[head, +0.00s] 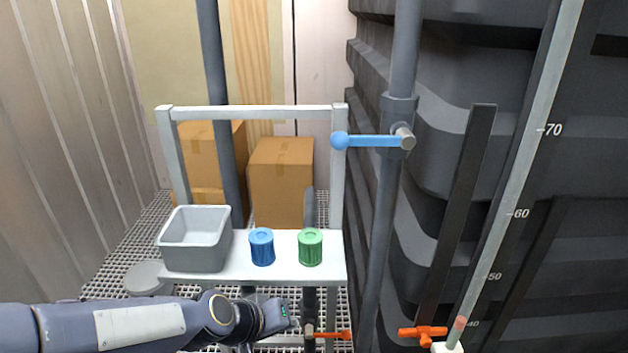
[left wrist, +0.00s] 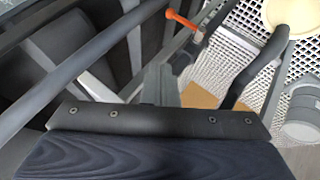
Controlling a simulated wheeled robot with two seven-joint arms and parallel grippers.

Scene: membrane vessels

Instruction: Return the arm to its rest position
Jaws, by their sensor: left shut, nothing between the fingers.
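My left arm comes in from the left along the bottom of the head view. Its left gripper (head: 294,322) is shut and empty, low in front of the white shelf (head: 285,273) and below its front edge. In the left wrist view the shut fingers (left wrist: 160,85) point away over the floor grating. My right gripper is in neither view.
A grey bin (head: 197,262), a blue canister (head: 262,248) and a green canister (head: 310,248) stand on the shelf. An orange valve handle (head: 335,335) is close right of the gripper; another (head: 422,332) is farther right. A blue-handled valve (head: 372,141) is on the upright pipe.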

